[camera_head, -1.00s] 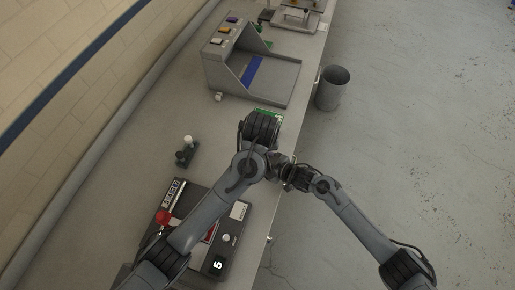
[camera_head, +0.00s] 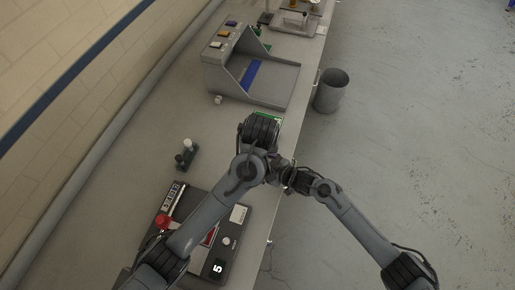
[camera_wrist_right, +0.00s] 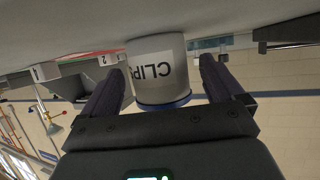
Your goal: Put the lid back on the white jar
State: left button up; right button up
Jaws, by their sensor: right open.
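A pale jar-like container (camera_wrist_right: 155,52) with a label reading "CLIP" and part of another letter shows in the right wrist view, which looks upside down. Its end nearest my palm has a blue edge (camera_wrist_right: 166,104); I cannot tell whether this is a rim or a lid. My right gripper (camera_wrist_right: 160,66) is open, with one finger on each side of the container. Gaps seem to show beside it. In the head view my arms hide this container and the right fingertips. My left gripper is hidden behind its own arm. I cannot make out a separate lid.
A control box (camera_head: 237,250) with a red knob (camera_head: 163,222) sits under my left arm. A small lever block (camera_head: 186,157) stands behind it. A grey tray machine (camera_head: 285,87) is farther along the bench. A bin (camera_head: 330,91) stands on the floor to the right.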

jog(key=v, duration=1)
jog(key=shift+d+r, duration=0.15)
